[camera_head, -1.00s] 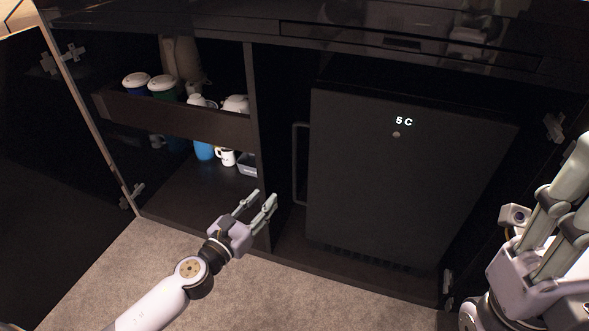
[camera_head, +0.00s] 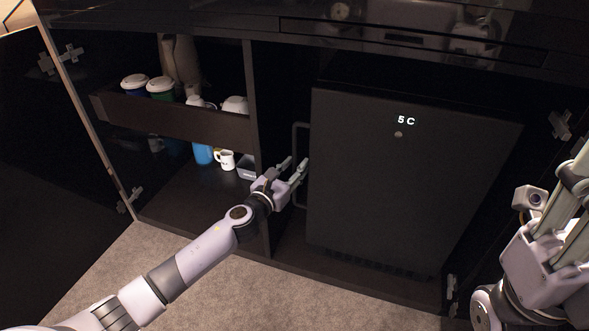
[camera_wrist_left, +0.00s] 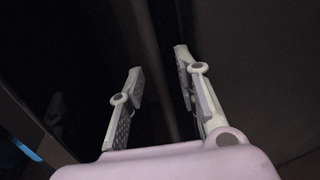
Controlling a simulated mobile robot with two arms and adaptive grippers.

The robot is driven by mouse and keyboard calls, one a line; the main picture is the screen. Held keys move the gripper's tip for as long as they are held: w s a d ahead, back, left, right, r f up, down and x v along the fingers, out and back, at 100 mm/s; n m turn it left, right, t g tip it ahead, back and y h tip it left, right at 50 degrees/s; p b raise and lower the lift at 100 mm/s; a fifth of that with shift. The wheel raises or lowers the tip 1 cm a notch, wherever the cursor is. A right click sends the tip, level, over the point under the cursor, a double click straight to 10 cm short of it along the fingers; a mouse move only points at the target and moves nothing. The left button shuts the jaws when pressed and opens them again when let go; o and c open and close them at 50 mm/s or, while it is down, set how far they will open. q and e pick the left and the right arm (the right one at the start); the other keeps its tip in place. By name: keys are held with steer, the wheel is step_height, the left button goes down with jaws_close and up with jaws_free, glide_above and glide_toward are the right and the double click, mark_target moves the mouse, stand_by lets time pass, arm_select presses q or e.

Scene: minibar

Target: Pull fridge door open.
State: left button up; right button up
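The dark fridge (camera_head: 410,185) has its door shut, with a lit "5 C" display near the top. Its thin dark handle (camera_head: 294,140) stands along the door's left edge; my gripper hides part of it. My left gripper (camera_head: 296,163) is at the handle's middle height, fingers pointing up and forward. In the left wrist view the left gripper (camera_wrist_left: 158,62) has its fingers apart, with a dim vertical strip between or just beyond them. I cannot tell whether it touches the handle. My right gripper (camera_head: 575,185) is at the right edge, partly cut off.
An open cabinet with a drawer (camera_head: 180,121) holding lidded cups stands left of the fridge. A white mug (camera_head: 224,160) and a blue cup (camera_head: 202,154) sit below it. A divider (camera_head: 252,100) stands close left of the handle. Carpet (camera_head: 230,290) is clear in front.

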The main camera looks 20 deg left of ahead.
arm_select(q)
steer(key=shift+w, duration=0.15)
jaws_close()
stand_by(0.4)
stand_by(0.5)
